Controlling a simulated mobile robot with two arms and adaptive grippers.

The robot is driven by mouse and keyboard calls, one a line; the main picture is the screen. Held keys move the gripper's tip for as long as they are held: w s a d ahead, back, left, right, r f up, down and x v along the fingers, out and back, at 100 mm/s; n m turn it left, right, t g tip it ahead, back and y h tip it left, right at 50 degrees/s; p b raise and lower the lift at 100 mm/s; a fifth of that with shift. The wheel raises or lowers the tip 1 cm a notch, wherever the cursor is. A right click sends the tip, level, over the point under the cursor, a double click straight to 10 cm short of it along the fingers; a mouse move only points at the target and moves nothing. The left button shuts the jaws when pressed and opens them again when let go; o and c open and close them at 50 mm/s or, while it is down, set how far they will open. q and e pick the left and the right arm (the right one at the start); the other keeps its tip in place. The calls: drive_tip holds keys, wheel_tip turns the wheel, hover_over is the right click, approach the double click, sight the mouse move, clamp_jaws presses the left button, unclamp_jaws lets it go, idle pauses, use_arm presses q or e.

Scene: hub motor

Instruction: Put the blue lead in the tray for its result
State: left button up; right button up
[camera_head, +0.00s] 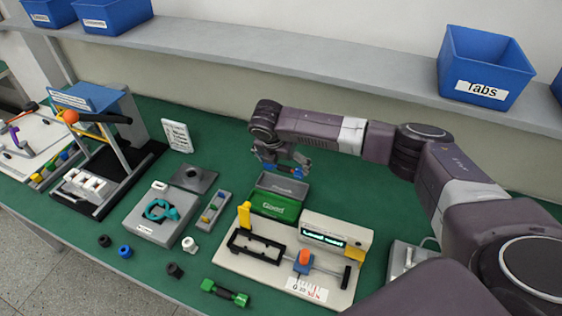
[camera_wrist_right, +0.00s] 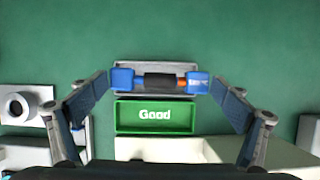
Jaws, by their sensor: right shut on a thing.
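My right gripper (camera_head: 283,168) is shut on the blue lead (camera_wrist_right: 122,79), which has blue ends, a dark middle and an orange band. The lead lies crosswise between the fingers (camera_wrist_right: 160,88) in the right wrist view. It is held above a grey tray (camera_head: 283,184) whose label is too small to read. A green tray (camera_head: 272,205) marked "Good" stands directly in front of the grey one. A tester (camera_head: 270,264) with a lit display (camera_head: 323,239) stands nearer; I cannot read the display. My left gripper is not in view.
A green dumbbell-shaped piece (camera_head: 225,292) lies at the front edge. Several small round parts lie left of it, including a blue one (camera_head: 125,251). A grey fixture with a teal clamp (camera_head: 160,210) stands left of the trays. A shelf (camera_head: 330,68) with blue bins runs behind.

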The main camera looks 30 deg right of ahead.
drive_tip(key=shift+w+a+f, duration=0.2)
drive_tip(key=shift+w+f, duration=0.05)
drive_tip(key=shift+w, duration=0.15)
drive_tip(key=shift+f, duration=0.15)
drive_tip(key=shift+f+b, duration=0.25)
drive_tip(key=shift+b, duration=0.25)
wheel_tip(320, 180, down, 4)
drive_tip(key=b, duration=0.5)
drive_tip(key=shift+s+f, duration=0.1)
drive_tip(key=shift+f, duration=0.1)
drive_tip(key=shift+f+b, duration=0.3)
drive_tip(key=shift+d, duration=0.1)
drive_tip(key=shift+r, duration=0.1)
drive_tip(key=shift+p, duration=0.3)
drive_tip(key=shift+f, duration=0.2)
